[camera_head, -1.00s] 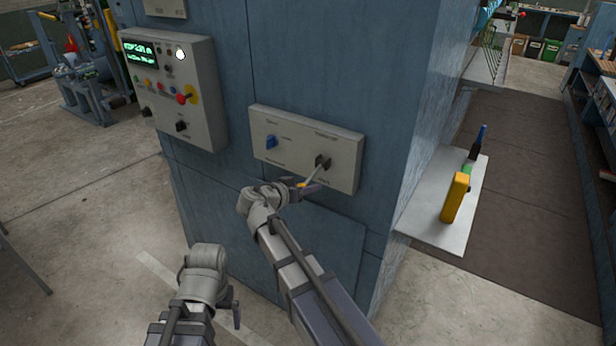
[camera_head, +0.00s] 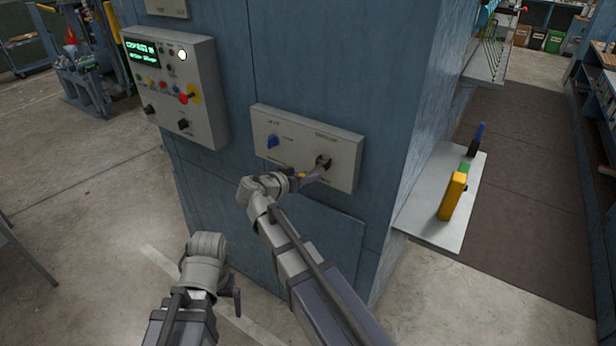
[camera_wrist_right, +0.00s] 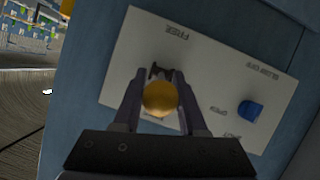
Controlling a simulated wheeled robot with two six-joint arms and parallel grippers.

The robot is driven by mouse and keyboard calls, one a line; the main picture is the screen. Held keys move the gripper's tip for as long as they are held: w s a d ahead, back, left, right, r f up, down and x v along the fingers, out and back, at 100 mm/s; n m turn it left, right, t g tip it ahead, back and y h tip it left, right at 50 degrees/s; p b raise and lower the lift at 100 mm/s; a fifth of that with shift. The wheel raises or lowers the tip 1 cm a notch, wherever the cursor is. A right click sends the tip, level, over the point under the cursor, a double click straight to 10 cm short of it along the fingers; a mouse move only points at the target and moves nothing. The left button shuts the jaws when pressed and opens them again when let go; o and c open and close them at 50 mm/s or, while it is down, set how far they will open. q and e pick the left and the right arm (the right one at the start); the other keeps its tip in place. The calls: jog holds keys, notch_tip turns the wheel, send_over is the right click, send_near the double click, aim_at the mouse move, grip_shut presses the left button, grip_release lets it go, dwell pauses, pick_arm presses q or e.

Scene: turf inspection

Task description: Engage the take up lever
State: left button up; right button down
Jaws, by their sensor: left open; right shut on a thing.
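The take-up lever (camera_head: 324,162) is on the right half of a pale control panel (camera_head: 347,150) on the blue machine cabinet. It has a dark pivot and a yellow ball knob (camera_wrist_right: 160,98), which shows large in the right wrist view. My right gripper (camera_head: 312,174) is shut on the lever, its fingers (camera_wrist_right: 157,92) on either side of the knob in the wrist view. The fingers hide most of the lever's shaft. My left gripper (camera_head: 237,300) hangs low, away from the panel, open and apparently empty.
A blue rotary knob (camera_head: 273,142) is on the panel's left half; it also shows in the wrist view (camera_wrist_right: 250,110). A button box (camera_head: 205,90) with a lit display juts out at upper left. A shelf (camera_head: 425,222) with a yellow item (camera_head: 452,197) sticks out at right.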

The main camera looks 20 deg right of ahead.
jog(key=shift+s, duration=0.1)
dwell(0.7)
jog(key=c, duration=0.9)
grip_release()
jog(key=o, duration=0.4)
jog(key=shift+s+a, duration=0.1)
jog(key=shift+o, duration=0.2)
jog(key=p+v, duration=0.3)
jog(key=v, duration=0.4)
jog(key=shift+a, duration=0.3)
jog(key=shift+s+r, duration=0.1)
jog(key=shift+r, duration=0.05)
